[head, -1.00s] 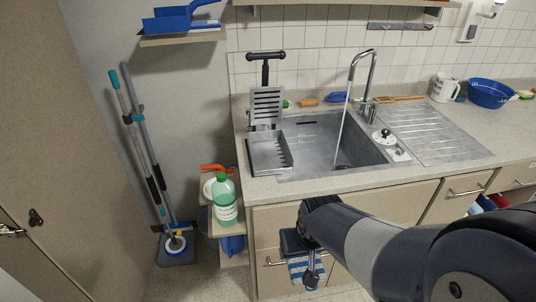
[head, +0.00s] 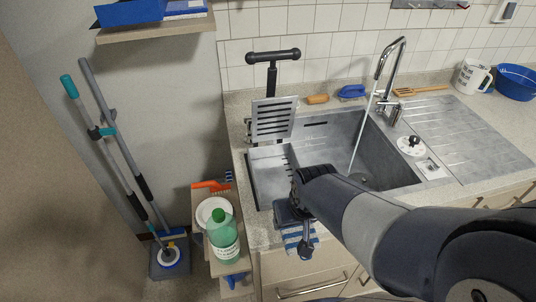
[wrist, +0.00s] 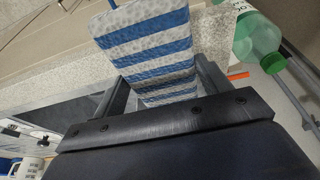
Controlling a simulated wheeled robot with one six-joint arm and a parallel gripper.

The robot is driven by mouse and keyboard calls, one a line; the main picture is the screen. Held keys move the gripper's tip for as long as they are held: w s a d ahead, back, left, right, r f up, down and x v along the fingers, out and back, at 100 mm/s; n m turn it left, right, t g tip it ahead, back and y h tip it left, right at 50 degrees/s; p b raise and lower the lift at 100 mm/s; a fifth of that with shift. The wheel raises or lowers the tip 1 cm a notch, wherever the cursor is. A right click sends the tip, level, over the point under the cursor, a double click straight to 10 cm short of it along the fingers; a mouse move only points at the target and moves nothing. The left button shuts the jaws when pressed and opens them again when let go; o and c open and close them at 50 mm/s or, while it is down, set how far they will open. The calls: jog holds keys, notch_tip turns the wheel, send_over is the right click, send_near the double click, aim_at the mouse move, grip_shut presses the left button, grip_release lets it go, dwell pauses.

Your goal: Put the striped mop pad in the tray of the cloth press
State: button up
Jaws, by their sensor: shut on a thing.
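The striped mop pad (wrist: 150,45), blue and white, is held between the fingers of my gripper (wrist: 155,88) in the wrist view. In the head view the pad (head: 299,238) shows only partly below my gripper (head: 296,215), in front of the counter edge; my arm hides some of it. The cloth press has a grey tray (head: 268,178) at the left end of the sink, a slotted plate (head: 273,118) raised above it, and a black T-handle (head: 273,56) at the back. My gripper is near the tray's front right side.
Water runs from the tap (head: 390,65) into the sink (head: 340,150). Mops (head: 120,150) lean at the left wall. The tray looks empty.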

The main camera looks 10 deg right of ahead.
jog(key=p, duration=0.4)
send_over(276, 177)
jog(key=s, duration=0.1)
jog(key=shift+s+r, duration=0.1)
jog(key=shift+f, duration=1.8)
jog(key=shift+f, duration=0.2)
jog(key=o, duration=0.8)
jog(key=shift+r, duration=0.1)
jog(key=shift+r, duration=0.4)
jog(key=v, duration=1.1)
jog(key=shift+s+r+b, duration=0.15)
jog(key=shift+r+b, duration=0.05)
jog(key=shift+b, duration=0.1)
